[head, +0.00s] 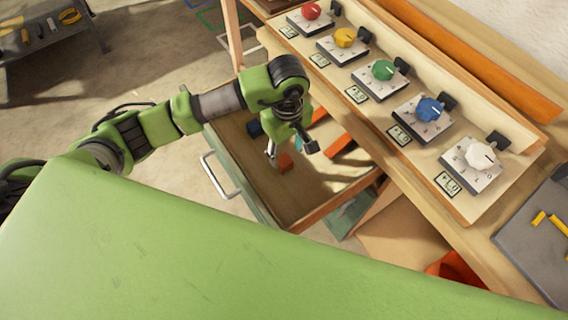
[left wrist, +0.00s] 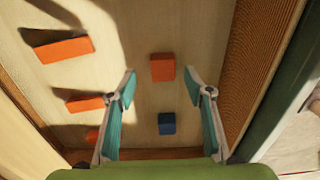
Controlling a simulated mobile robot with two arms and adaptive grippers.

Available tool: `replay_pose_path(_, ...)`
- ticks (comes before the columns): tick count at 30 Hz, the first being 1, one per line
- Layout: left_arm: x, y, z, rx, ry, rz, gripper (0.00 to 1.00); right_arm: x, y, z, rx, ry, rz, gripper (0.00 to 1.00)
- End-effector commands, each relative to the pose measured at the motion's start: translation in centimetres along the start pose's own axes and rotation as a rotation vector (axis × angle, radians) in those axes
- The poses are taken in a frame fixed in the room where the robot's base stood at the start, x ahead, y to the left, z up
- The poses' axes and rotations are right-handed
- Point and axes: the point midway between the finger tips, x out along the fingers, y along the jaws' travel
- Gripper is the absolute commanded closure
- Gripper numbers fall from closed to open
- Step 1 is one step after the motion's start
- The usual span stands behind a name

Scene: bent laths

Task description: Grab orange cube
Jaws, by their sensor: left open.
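An orange cube (left wrist: 163,67) lies on the floor of the open drawer. It shows in the left wrist view just ahead of my left gripper (left wrist: 162,84), between the lines of its two fingertips. The gripper is open, with nothing between its teal-padded fingers. In the head view my left gripper (head: 290,150) points down into the drawer (head: 300,190), and an orange block (head: 285,162) shows close beside a finger. Whether the fingertips are level with the cube cannot be told. My right gripper is not in view.
A blue cube (left wrist: 166,123) lies near the orange one. Several other orange blocks, one of them longer (left wrist: 65,50), lie to the left. The drawer walls (left wrist: 250,60) are close on the right. The workbench with dials (head: 430,108) overhangs the drawer's far side.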

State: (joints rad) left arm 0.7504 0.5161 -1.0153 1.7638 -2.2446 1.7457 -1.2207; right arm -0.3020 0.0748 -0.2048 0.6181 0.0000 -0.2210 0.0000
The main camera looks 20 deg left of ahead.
Motion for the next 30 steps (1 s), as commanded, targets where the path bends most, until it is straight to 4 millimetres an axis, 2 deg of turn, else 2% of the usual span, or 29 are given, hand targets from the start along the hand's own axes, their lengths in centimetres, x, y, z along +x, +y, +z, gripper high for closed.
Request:
replay_pose_path(9, 4.7, -0.5, -0.1, -0.001, -0.002, 0.000, 0.53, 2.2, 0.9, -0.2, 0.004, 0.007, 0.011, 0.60)
replay_pose_path(17, 4.7, -0.5, -0.1, 0.000, -0.001, 0.001, 0.53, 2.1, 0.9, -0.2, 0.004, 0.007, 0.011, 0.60)
replay_pose_path(21, 4.7, -0.5, -0.1, 0.000, -0.001, 0.001, 0.89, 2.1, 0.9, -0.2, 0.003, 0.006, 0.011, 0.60)
replay_pose_path(22, 4.7, -0.5, -0.1, 0.000, -0.001, 0.001, 0.94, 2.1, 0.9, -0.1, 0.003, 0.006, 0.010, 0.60)
replay_pose_path(30, 4.7, -0.5, -0.1, 0.000, 0.000, 0.001, 0.94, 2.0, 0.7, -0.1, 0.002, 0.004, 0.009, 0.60)
